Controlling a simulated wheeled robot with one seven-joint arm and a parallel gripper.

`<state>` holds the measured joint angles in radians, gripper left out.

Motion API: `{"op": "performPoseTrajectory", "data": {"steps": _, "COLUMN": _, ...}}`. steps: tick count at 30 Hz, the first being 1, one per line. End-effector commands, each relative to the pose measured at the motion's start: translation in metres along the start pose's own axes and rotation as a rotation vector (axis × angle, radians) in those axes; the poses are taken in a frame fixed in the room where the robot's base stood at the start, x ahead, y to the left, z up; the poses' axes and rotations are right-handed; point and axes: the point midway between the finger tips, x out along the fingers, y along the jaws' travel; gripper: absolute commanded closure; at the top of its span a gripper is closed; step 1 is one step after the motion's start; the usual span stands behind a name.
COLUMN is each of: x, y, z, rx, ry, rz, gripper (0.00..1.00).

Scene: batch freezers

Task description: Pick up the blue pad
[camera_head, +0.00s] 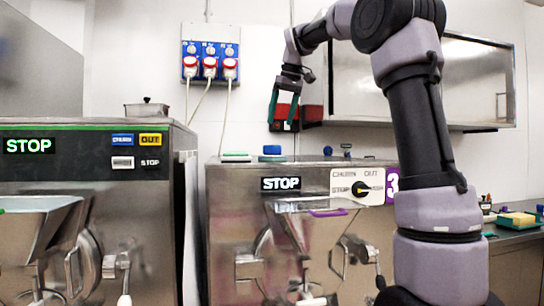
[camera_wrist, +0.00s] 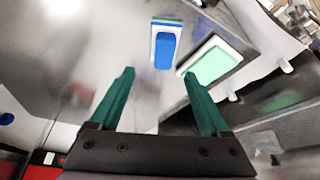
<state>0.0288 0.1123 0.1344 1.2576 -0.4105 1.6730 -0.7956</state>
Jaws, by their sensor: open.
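The blue pad (camera_head: 271,150) sits on the flat metal top of the right-hand freezer in the head view. In the wrist view the blue pad (camera_wrist: 165,50) has a blue raised middle on a paler base and lies just beyond my fingertips. My gripper (camera_head: 284,112) hangs above the freezer top, pointing down, with its green fingers apart. In the wrist view my gripper (camera_wrist: 158,74) is open with nothing between the fingers, and the pad lies clear of them.
A pale green pad (camera_wrist: 212,62) lies close to the right of the blue pad, near the right fingertip; it also shows in the head view (camera_head: 236,156). A small blue-topped item (camera_head: 327,151) stands farther right. Red plugs and cables (camera_head: 210,65) are on the wall behind.

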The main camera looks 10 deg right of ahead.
Motion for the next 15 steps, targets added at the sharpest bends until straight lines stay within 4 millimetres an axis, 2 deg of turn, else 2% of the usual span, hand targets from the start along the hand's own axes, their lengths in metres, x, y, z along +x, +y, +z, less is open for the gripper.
{"op": "performPoseTrajectory", "data": {"steps": 6, "x": 0.036, "y": -0.001, "z": 0.000, "rx": -0.001, "ry": -0.004, "rz": -0.002, "gripper": 0.20}}
{"op": "performPoseTrajectory", "data": {"steps": 15, "x": 0.063, "y": -0.004, "z": -0.001, "rx": 0.000, "ry": -0.003, "rz": -0.002, "gripper": 0.20}}
